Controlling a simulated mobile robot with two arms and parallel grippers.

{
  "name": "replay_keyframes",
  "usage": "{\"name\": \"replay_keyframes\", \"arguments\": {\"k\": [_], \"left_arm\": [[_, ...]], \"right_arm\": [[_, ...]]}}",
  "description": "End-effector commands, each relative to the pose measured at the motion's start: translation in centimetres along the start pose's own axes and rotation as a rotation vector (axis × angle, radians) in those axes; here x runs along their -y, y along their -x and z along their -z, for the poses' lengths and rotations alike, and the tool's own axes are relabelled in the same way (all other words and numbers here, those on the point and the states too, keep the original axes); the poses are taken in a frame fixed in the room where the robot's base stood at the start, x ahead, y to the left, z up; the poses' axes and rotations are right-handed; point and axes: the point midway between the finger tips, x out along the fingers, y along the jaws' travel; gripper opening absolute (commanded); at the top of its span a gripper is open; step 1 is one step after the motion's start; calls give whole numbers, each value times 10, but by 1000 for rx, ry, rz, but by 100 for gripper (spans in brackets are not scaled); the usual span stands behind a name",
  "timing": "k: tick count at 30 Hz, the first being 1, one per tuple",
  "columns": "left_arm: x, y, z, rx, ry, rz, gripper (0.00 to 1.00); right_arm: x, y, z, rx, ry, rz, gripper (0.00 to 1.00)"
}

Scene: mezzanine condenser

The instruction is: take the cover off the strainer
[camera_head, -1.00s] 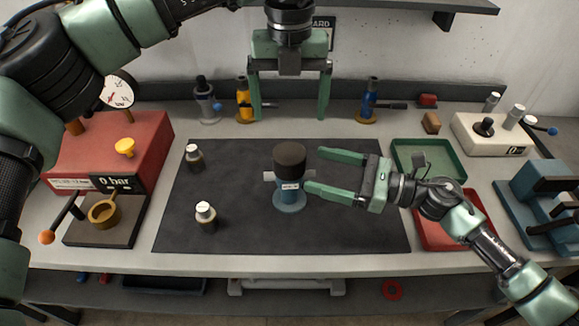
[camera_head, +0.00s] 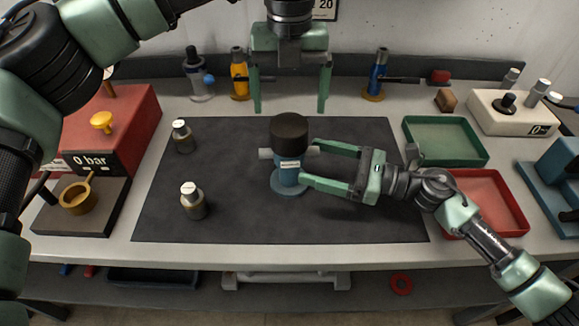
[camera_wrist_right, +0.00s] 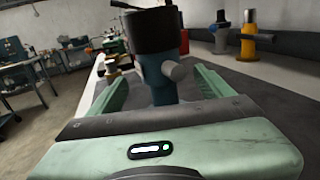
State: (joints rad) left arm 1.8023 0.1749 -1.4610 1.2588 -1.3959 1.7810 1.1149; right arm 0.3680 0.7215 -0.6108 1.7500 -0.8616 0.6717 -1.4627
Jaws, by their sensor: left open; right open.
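The strainer (camera_head: 288,180) stands upright on the dark mat, a blue body on a round foot with grey side stubs and a pale label. My right gripper (camera_head: 309,161) is open at the right side of the body, below the cover. In the wrist view the body (camera_wrist_right: 158,82) shows between its fingers; I cannot tell whether they touch it. My left gripper (camera_head: 290,108) is open and empty, behind and above the strainer.
Two small capped bottles (camera_head: 183,138) (camera_head: 194,204) stand on the mat (camera_head: 350,225) at left. A red gauge unit (camera_head: 125,120) is further left. Green (camera_head: 445,158) and red (camera_head: 515,228) trays lie at right. Several fittings line the back. The mat's front is clear.

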Motion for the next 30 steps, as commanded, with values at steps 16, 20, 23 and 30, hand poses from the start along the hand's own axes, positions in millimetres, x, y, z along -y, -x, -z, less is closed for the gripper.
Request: {"name": "replay_keyframes", "arguments": {"k": [16, 20, 23, 30], "left_arm": [[0, 1, 0, 0, 0, 0, 90], [0, 1, 0, 0, 0, 0, 90], [0, 1, 0, 0, 0, 0, 90], [0, 1, 0, 0, 0, 0, 90]], "right_arm": [[0, -66, -1, 0, 1, 0, 81], [0, -67, -1, 0, 1, 1, 81], [0, -67, -1, 0, 1, 0, 81], [0, -67, -1, 0, 1, 0, 25]]}}
